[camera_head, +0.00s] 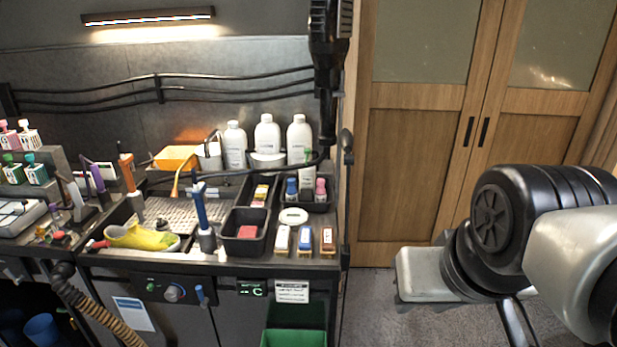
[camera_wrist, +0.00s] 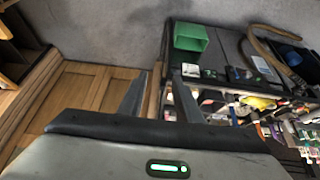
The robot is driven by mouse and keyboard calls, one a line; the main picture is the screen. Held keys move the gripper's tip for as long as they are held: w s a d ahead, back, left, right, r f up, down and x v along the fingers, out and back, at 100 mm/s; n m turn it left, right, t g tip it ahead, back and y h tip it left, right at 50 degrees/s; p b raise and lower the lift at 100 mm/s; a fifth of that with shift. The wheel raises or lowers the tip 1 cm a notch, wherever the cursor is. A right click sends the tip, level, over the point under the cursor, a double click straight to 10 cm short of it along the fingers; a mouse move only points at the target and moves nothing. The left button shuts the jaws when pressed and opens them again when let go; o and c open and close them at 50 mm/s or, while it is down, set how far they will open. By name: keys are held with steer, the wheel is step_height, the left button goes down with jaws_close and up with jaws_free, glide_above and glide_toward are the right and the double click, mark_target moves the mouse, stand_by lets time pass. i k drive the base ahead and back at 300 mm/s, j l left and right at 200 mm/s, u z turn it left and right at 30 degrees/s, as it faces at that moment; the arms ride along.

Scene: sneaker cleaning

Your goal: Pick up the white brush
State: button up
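The white brush (camera_head: 282,239) lies at the front right of the workbench, the leftmost of three small block-shaped brushes. A blue brush (camera_head: 305,238) and an orange-brown brush (camera_head: 328,239) lie to its right. In the wrist view the brushes are too small to tell apart. My gripper (camera_wrist: 160,79) is open, with its two fingers apart and nothing between them. It is well away from the bench. In the head view my arm is at the right, over the floor in front of the wooden doors, and the fingertips do not show clearly.
A round white dish (camera_head: 293,216) sits just behind the brushes. A black tray (camera_head: 244,246) with a red block is to their left. White bottles (camera_head: 267,136) stand behind. A yellow-green shoe (camera_head: 141,237) lies farther left. A green bin (camera_head: 293,338) is below the bench edge; it also shows in the wrist view (camera_wrist: 190,37).

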mark_target(283, 241)
steer(key=i+j, duration=0.4)
steer(key=j, duration=0.15)
steer(key=i+j, duration=0.4)
steer(key=j, duration=0.2)
steer(key=k+j, duration=0.1)
steer(key=i, duration=0.2)
